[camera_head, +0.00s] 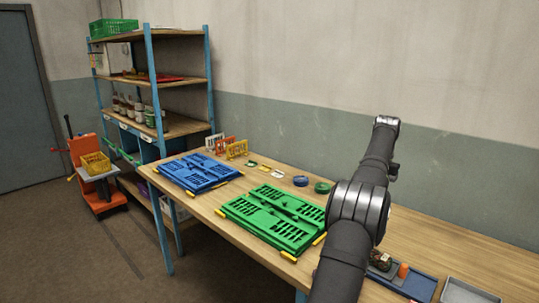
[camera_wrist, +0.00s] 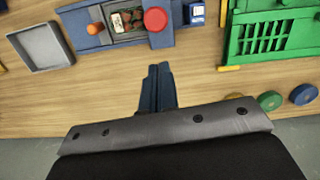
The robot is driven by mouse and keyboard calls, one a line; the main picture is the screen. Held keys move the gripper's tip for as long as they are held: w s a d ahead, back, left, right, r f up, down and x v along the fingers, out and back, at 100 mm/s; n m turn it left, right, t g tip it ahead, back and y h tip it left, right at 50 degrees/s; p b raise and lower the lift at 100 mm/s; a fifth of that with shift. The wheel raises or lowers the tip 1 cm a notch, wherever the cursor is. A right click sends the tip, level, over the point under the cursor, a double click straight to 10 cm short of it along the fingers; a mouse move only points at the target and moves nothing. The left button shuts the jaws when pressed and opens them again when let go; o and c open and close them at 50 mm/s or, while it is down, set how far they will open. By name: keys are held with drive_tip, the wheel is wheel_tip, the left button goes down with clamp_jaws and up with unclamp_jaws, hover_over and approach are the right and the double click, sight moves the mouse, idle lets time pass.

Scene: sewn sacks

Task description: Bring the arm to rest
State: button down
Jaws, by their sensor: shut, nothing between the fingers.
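My gripper (camera_wrist: 160,80) shows in the wrist view with its two dark fingers together and nothing between them. It is above the wooden table, with bare wood around the fingertips. In the head view my arm rises at the right of the table, in front of the wall. The gripper's fingers cannot be made out in that view.
A green folded crate (camera_head: 272,219) and a blue folded crate (camera_head: 196,172) lie flat on the wooden table (camera_head: 455,248). A blue tray (camera_head: 418,286) with small items and an empty grey tray (camera_head: 468,292) are at the right. Blue and green rolls lie near the wall; a shelf (camera_head: 178,125) stands behind.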

drive_tip(key=s+f, duration=0.1)
drive_tip(key=s+a+f, duration=0.1)
drive_tip(key=f, duration=0.1)
drive_tip(key=a+f, duration=0.1)
drive_tip(key=f, duration=0.1)
drive_tip(key=shift+s+a, duration=0.15)
drive_tip(key=shift+s, duration=0.25)
drive_tip(key=shift+w+r, duration=0.1)
drive_tip(key=shift+r, duration=1.15)
